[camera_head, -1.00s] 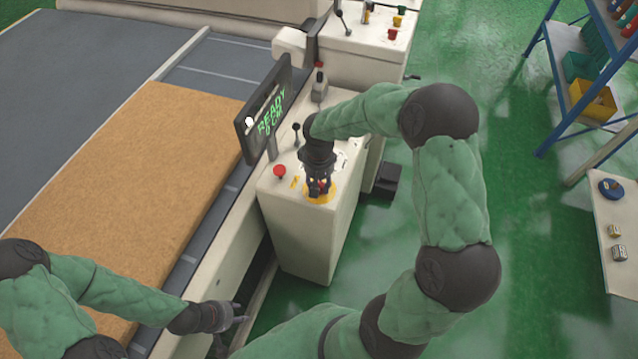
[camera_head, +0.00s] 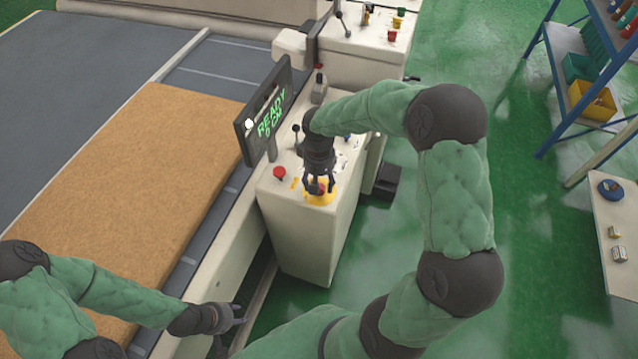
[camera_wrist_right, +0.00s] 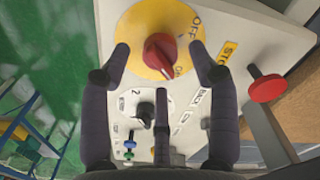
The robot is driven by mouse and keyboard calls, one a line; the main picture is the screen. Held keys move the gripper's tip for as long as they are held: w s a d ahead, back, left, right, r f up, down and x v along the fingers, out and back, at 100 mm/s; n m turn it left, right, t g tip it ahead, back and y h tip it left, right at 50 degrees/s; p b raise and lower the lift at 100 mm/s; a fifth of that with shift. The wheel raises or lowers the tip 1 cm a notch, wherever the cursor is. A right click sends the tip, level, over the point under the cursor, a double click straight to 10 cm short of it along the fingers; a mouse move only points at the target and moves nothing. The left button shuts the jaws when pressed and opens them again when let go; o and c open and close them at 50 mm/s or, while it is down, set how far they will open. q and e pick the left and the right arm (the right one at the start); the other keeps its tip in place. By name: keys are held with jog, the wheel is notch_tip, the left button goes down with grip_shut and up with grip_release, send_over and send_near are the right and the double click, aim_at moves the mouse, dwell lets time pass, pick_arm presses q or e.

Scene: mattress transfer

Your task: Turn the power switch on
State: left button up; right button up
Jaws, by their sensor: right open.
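The power switch is a red knob (camera_wrist_right: 160,55) on a yellow disc (camera_wrist_right: 140,25), marked OFF and ON, on top of the white control cabinet. In the head view the yellow disc (camera_head: 320,199) shows under my right gripper (camera_head: 319,187), which partly covers the knob. In the right wrist view my right gripper (camera_wrist_right: 160,50) is open, with fingers on either side of the knob and a third finger below it. Gaps show between the fingers and the knob. My left gripper (camera_head: 238,315) is open and empty, low beside the machine's edge.
A red mushroom button (camera_head: 280,173) is beside the switch. A black selector (camera_wrist_right: 146,110) is near the lower finger. A tilted display (camera_head: 265,112) reading READY stands left of my right gripper. A brown mattress (camera_head: 130,190) lies on the bed. Green floor lies right of the cabinet.

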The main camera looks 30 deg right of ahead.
notch_tip(320, 180, up, 10)
dwell(0.4)
jog(key=shift+f, duration=0.1)
